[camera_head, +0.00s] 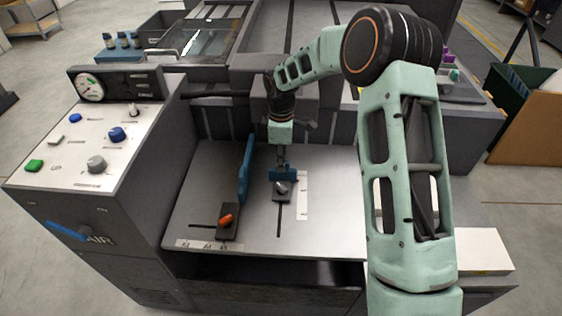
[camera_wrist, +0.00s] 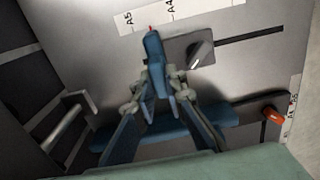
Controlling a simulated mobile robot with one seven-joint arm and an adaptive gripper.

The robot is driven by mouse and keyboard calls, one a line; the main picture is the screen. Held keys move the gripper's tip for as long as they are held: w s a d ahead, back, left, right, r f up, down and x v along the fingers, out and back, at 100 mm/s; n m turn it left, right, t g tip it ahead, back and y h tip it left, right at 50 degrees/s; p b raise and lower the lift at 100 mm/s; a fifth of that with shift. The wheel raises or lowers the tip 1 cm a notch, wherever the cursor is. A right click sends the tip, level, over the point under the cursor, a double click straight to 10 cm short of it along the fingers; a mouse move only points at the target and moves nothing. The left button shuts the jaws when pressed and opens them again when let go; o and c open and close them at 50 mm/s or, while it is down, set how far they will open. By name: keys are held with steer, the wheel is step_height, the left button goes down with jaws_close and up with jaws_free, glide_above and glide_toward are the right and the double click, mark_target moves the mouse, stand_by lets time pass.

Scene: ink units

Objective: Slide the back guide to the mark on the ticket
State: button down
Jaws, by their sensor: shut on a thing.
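The back guide (camera_head: 284,176) is a small blue block on a dark base with a grey lever (camera_head: 281,188), on the metal feed table (camera_head: 335,215). In the wrist view the block (camera_wrist: 153,47) has a red pointer tip beside a white scale strip (camera_wrist: 185,10) marked A5 and A4. A straight slot (camera_head: 279,222) runs on from the base. My gripper (camera_head: 282,161) is directly above the block; in the wrist view my fingers (camera_wrist: 162,84) are shut on it. I cannot make out a ticket with a readable mark.
The side guide (camera_head: 246,168), a tall blue plate with an orange knob (camera_head: 226,220), stands close to the left of my gripper. A control panel (camera_head: 85,138) with knobs is farther left. A pale sheet or pad (camera_head: 480,255) lies at the right. The table right of the strip is clear.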

steer(key=c, duration=2)
jaws_free()
steer(key=shift+s, duration=0.1)
steer(key=shift+o, duration=0.2)
step_height(320, 180, up, 12)
